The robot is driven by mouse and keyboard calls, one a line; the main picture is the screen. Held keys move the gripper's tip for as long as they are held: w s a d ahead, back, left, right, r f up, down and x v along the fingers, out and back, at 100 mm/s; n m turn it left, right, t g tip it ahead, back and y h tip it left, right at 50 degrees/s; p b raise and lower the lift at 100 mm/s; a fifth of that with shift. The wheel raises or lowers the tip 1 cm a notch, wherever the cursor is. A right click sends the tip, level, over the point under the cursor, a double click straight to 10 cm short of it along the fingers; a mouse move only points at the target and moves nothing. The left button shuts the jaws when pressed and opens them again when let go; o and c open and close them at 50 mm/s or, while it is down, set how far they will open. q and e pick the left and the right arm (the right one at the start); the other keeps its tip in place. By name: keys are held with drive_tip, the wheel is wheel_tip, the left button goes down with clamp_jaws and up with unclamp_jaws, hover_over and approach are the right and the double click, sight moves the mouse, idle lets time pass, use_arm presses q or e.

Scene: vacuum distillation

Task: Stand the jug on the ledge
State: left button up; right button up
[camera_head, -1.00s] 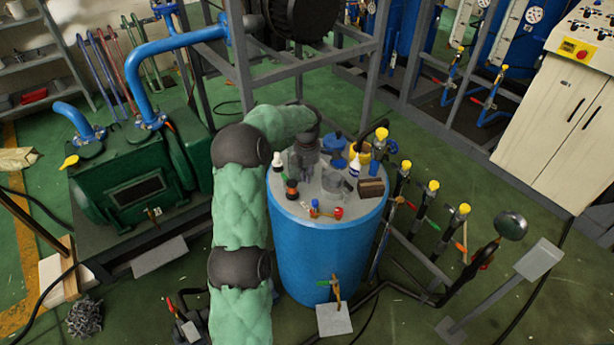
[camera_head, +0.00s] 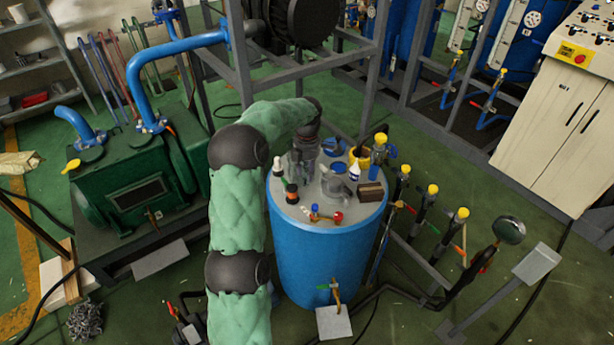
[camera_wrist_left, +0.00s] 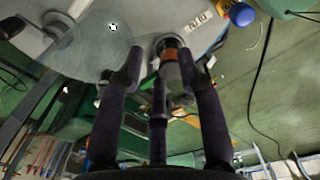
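A clear greyish vessel that looks like the jug (camera_head: 336,187) stands on the round grey top (camera_head: 318,215) of a blue drum (camera_head: 325,255), right of my left gripper. I cannot tell which surface is the ledge. My left gripper (camera_head: 303,168) points down over the back left of the drum top, and its fingers partly blend with the things behind. In the left wrist view the gripper's (camera_wrist_left: 165,68) dark fingers are spread, with nothing clearly held. A dark bottle with an orange band (camera_wrist_left: 170,52) shows beyond the fingertips. My right gripper is not in view.
Crowding the drum top are an orange-banded bottle (camera_head: 292,193), a white-capped dropper bottle (camera_head: 278,167), a brown block (camera_head: 370,191), a white bottle (camera_head: 355,170) and red and blue knobs (camera_head: 337,215). Yellow-capped valves (camera_head: 430,200) stand to the right.

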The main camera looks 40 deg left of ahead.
use_arm(q)
wheel_tip(320, 180, up, 7)
drive_tip(key=shift+p, duration=0.8)
drive_tip(key=shift+o, duration=1.3)
drive_tip(key=shift+r, duration=0.2)
drive_tip(key=s+f+m+g+y+b, duration=0.3)
drive_tip(key=s+f+m, duration=0.3)
drive_tip(key=m, duration=0.3)
drive_tip(key=n+t+y+b, duration=1.05)
drive_tip(key=n+y, duration=0.25)
drive_tip(key=n, duration=1.5)
approach(306, 177)
drive_tip(key=shift+m+t, duration=0.35)
drive_tip(key=shift+m, duration=0.05)
drive_tip(key=b+x, duration=0.3)
drive_tip(key=x, duration=0.5)
drive_tip(key=shift+s+a+f, duration=0.1)
drive_tip(key=shift+s, duration=0.05)
drive_tip(key=shift+w+a+b, duration=0.25)
drive_tip(key=shift+a+b, duration=0.05)
drive_tip(key=shift+a, duration=0.15)
clamp_jaws()
